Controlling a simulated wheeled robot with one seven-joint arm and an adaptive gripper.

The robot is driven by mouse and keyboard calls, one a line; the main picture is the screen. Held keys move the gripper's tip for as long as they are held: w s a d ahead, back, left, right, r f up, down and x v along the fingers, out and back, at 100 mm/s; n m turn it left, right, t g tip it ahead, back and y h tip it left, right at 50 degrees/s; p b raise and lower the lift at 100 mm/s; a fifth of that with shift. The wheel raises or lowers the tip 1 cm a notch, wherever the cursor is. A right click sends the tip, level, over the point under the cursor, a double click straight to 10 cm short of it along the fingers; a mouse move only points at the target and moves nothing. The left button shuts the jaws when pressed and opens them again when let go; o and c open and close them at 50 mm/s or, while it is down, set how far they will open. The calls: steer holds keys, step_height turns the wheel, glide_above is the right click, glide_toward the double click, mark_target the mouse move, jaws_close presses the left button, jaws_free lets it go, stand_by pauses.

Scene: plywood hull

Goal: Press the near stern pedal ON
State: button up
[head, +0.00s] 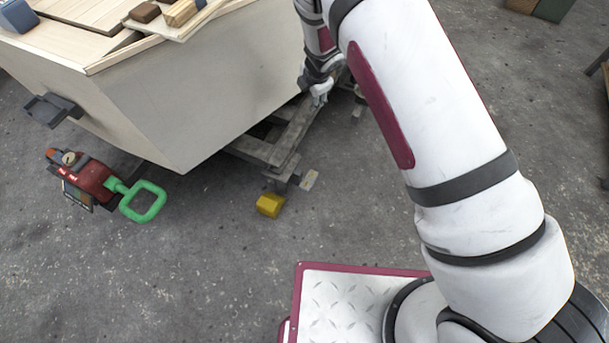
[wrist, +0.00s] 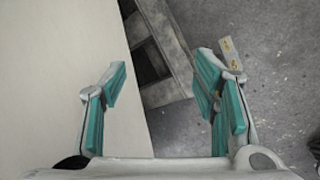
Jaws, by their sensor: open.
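A small pale plate with yellowish marks (head: 309,180), apparently the near stern pedal, sits low by the end of the grey cradle beam under the hull. It also shows in the wrist view (wrist: 231,53), just beyond the right finger. I cannot read its setting. My gripper (head: 320,94) is beside the hull's right end, above the cradle and up-picture from the plate. In the wrist view my gripper (wrist: 160,80) is open and empty, its teal-padded fingers wide apart. The plate is outside the gap between them.
The plywood hull (head: 200,100) fills the left side of the wrist view. The grey cradle (head: 270,150) runs under it. A yellow block (head: 270,205) lies on the floor near the plate. A red device with a green handle (head: 145,202) stands at left.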

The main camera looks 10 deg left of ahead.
steer(key=s+a+f+n+g+b, duration=0.1)
steer(key=s+f+n, duration=0.15)
steer(key=f, duration=0.45)
steer(key=s+a+f+n+g+b, duration=0.1)
steer(key=s+f+b, duration=0.15)
steer(key=f, duration=0.45)
steer(key=n+g+h+b, duration=0.2)
steer(key=n+g, duration=0.1)
glide_toward(304, 186)
step_height(304, 186, down, 11)
steer(key=b, duration=0.5)
steer(key=shift+s+d+f+b, duration=0.1)
steer(key=shift+s+f+b, duration=0.1)
steer(key=shift+b, duration=0.15)
steer(key=c, duration=1.2)
